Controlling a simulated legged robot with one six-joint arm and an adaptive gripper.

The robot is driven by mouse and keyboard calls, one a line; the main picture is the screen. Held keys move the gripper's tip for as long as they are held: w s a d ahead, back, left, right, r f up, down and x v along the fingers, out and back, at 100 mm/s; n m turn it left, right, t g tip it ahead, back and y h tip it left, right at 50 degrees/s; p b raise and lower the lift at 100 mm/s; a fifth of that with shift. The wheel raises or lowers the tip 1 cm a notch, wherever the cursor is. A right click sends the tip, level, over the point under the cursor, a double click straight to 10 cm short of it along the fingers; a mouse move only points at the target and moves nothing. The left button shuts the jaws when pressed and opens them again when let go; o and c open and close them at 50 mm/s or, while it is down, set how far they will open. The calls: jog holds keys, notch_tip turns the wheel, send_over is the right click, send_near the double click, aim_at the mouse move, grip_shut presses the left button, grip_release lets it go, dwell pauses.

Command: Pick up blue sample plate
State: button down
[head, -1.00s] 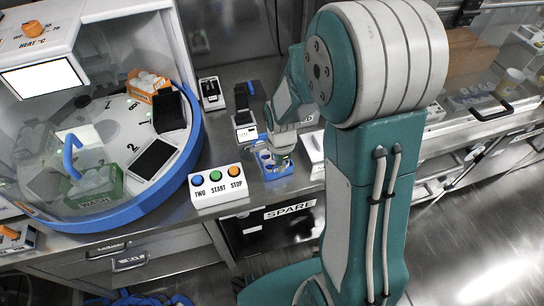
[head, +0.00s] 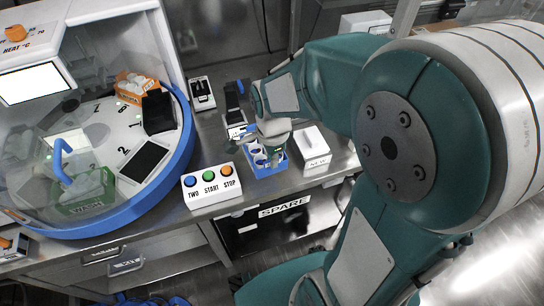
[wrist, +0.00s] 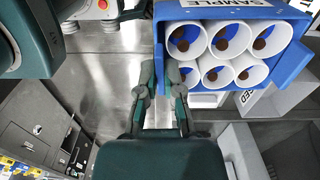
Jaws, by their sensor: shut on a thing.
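The blue sample plate (head: 270,169) is a blue rack with several white round cups, beside the button box on the steel counter in the head view. In the wrist view the sample plate (wrist: 298,62) fills the upper right; its cups show blue and brown inside, and a white label reads SAMPLE. My gripper (wrist: 160,76) is shut on the plate's near left edge, with a finger on each side of it. In the head view my gripper (head: 270,138) covers the plate's back part. Whether the plate's underside is clear of the counter is hard to tell.
A button box (head: 212,188) with blue, green and orange buttons stands left of the plate. A white box marked NEW (head: 313,147) stands close on the right. A round blue-rimmed machine (head: 175,180) fills the left. Small black-and-white devices (head: 202,96) stand behind.

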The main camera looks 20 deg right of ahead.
jog(key=s+a+r, duration=0.3)
jog(key=s+r, duration=0.1)
jog(key=s, duration=0.4)
jog(key=shift+s, duration=0.35)
